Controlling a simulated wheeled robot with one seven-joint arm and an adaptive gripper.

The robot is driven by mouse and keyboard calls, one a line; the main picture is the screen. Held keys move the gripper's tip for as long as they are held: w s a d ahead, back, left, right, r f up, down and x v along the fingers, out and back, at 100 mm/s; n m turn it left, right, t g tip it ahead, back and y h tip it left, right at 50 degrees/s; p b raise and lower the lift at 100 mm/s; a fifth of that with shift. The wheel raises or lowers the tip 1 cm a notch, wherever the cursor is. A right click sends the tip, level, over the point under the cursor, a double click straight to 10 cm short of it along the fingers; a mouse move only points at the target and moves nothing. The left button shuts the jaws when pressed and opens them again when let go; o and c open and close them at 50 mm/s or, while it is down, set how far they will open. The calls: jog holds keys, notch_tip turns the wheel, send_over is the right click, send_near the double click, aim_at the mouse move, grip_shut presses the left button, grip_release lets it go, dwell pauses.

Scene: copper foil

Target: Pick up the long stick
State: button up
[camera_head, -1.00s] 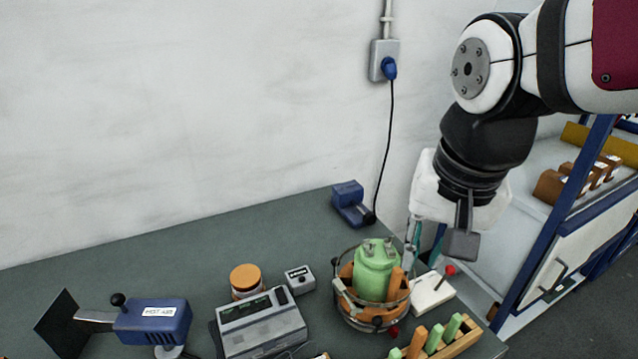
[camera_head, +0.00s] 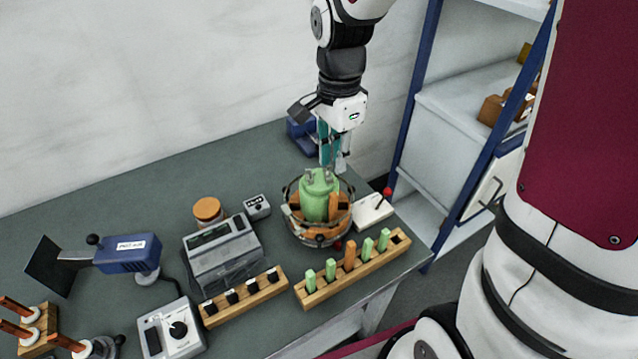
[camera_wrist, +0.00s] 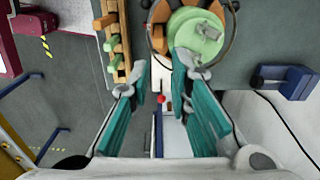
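A wooden rack (camera_head: 330,289) stands upright pegs in a row near the table's front right edge. One peg is orange (camera_head: 350,256) and stands among several green pegs (camera_head: 331,270). I cannot tell for certain which thing is the long stick. The rack also shows at the upper left of the wrist view (camera_wrist: 125,47). My gripper (camera_head: 333,163) points down behind the round wire-framed holder with the green canister (camera_head: 318,197). In the wrist view its teal fingers (camera_wrist: 163,65) are wide apart with nothing between them, to the right of the rack.
A white box with a red-knobbed lever (camera_head: 374,212) stands between the holder and the table's right edge. A grey device (camera_head: 225,255) and a second wooden rack (camera_head: 245,297) lie left. A blue-framed shelf (camera_head: 418,90) stands right. The table's back left is clear.

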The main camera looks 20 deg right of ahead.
aim_at(334, 194)
jog(key=shift+s+f+p, duration=0.15)
jog(key=shift+f+p, duration=0.45)
jog(key=shift+f, duration=4.2)
grip_shut()
